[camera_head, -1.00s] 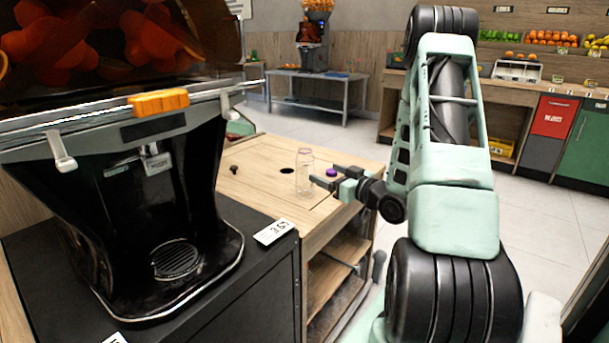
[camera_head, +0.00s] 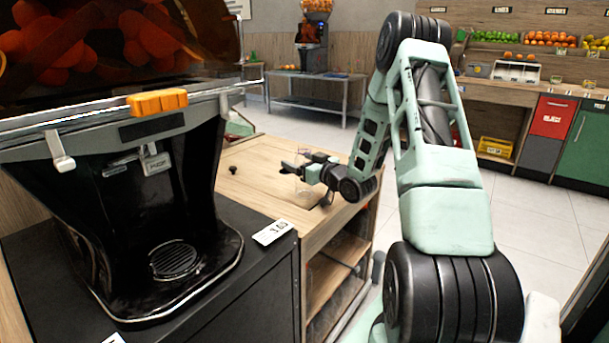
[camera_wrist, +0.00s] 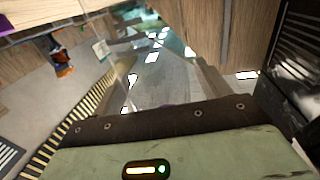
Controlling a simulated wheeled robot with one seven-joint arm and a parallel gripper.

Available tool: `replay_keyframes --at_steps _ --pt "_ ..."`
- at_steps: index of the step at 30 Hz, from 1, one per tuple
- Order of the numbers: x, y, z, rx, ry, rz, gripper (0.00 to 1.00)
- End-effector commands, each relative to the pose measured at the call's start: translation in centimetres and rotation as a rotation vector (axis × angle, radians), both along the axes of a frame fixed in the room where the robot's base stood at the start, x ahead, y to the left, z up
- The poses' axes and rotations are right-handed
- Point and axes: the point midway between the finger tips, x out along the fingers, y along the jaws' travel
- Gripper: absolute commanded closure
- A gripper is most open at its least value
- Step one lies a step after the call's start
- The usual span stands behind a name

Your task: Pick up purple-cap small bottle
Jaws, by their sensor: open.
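The small bottle is clear and faint. Its upper part (camera_head: 306,143) shows just above my gripper in the head view, and the rest is mostly hidden behind the gripper. My gripper (camera_head: 290,169) is open, level over the wooden counter at the bottle, with its fingers pointing left. I cannot tell whether the bottle is between the fingers. In the wrist view a large see-through shape, likely the bottle (camera_wrist: 165,75), fills the middle, with a bit of purple at its lower edge. No purple cap shows in the head view now.
The wooden counter (camera_head: 255,185) is mostly clear, with a small dark knob (camera_head: 233,170) at its left. The big black juicer (camera_head: 130,200) stands close at the left on a dark cabinet. A metal table (camera_head: 318,80) and fruit shelves are far behind.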

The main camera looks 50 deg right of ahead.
Motion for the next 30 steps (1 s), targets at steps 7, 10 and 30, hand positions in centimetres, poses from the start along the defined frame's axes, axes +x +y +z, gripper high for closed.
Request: replay_keyframes --at_steps 7,10,30 --pt "0.0 0.0 0.0 0.0 0.0 0.0 0.58" --pt "0.0 0.0 0.0 0.0 0.0 0.0 0.72" --pt "0.0 0.0 7.3 -0.005 -0.003 0.001 0.72"
